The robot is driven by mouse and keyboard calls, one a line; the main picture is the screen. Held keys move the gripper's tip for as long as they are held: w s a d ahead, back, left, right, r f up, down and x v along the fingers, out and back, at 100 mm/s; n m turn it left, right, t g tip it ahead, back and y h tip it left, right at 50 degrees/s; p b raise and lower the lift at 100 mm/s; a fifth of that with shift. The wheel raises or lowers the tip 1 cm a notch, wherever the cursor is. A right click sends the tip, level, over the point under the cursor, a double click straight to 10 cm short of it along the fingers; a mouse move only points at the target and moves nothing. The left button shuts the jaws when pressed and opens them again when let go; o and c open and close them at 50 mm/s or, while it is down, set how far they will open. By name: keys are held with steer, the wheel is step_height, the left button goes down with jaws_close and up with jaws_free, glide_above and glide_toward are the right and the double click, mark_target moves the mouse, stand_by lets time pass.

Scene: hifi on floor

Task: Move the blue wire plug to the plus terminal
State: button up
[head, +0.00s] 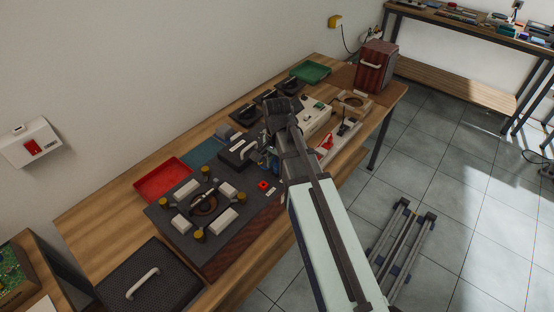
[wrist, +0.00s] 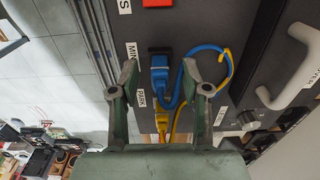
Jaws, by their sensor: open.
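In the wrist view, the blue wire plug (wrist: 160,76) sits at a dark socket beside a label that appears to read MINUS (wrist: 131,52). Its blue cable (wrist: 205,48) loops to the right. My gripper (wrist: 160,72) is open, with one finger on each side of the blue plug; I cannot tell whether they touch it. A partly cut-off label (wrist: 124,6) at the top edge may mark the plus terminal; no plus socket shows clearly. In the head view, my arm hides most of the plug area.
A yellow plug (wrist: 162,122) lies below the blue one, near a PARK label (wrist: 141,98). A pale handle (wrist: 291,70) stands out at the right. In the head view, a red tray (head: 162,180) and a knobbed panel (head: 180,222) are on the bench.

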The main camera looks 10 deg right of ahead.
mark_target(277, 164)
jaws_close()
stand_by(0.4)
steer(key=shift+r+p, duration=0.6)
steer(key=shift+r, duration=0.05)
stand_by(1.1)
steer(key=shift+r+p, duration=1.3)
steer(key=shift+r, duration=0.3)
steer(key=shift+f, duration=0.1)
